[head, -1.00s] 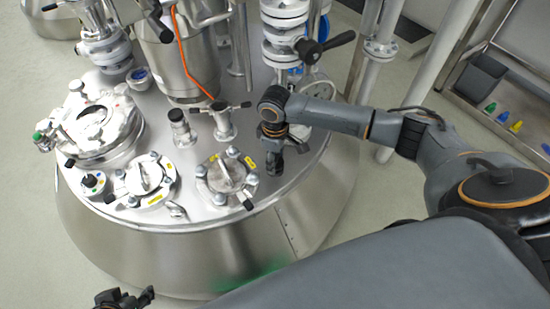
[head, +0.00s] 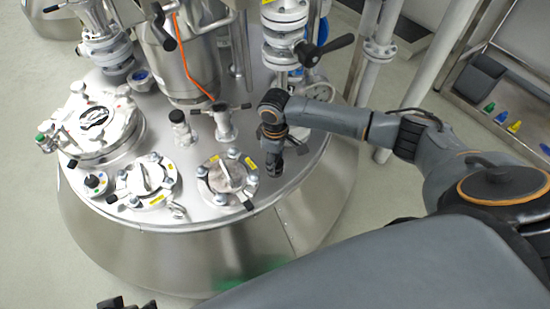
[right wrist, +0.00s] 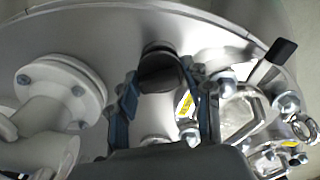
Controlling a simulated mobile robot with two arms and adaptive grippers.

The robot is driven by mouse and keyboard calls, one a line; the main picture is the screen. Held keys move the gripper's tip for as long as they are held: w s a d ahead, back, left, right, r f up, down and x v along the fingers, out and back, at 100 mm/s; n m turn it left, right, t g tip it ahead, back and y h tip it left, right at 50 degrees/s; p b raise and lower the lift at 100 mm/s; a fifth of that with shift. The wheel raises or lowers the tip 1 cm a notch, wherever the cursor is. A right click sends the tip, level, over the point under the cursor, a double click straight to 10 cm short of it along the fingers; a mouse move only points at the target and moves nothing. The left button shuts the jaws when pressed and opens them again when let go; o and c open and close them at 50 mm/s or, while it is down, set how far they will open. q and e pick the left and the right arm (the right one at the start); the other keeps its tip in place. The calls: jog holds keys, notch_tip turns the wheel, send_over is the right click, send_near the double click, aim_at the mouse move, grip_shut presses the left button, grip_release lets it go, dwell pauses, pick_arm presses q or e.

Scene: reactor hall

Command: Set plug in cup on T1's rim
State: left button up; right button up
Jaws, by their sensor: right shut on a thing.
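T1's domed steel top (head: 300,185) fills the middle of the head view, and its curved rim also shows in the right wrist view (right wrist: 215,22). My right gripper (head: 275,170) points down over the lid, right of a bolted round cover. In the right wrist view its two fingers (right wrist: 163,108) stand either side of a dark grey cylindrical thing (right wrist: 160,72), apparently the plug, and are shut on it. I cannot make out the cup; it may be hidden by the gripper. My left gripper (head: 125,303) shows only in part at the bottom edge, its jaws unclear.
The bolted cover (head: 227,174) stands close left of the gripper. A white flanged pipe (head: 284,35) with a black-handled valve rises behind it. In the right wrist view a white flange (right wrist: 62,85) is at left. Clear lid lies right of the gripper.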

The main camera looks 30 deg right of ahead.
jog(key=o, duration=1.2)
jog(key=shift+r, duration=0.1)
notch_tip(320, 180, up, 12)
jog(key=shift+f, duration=0.1)
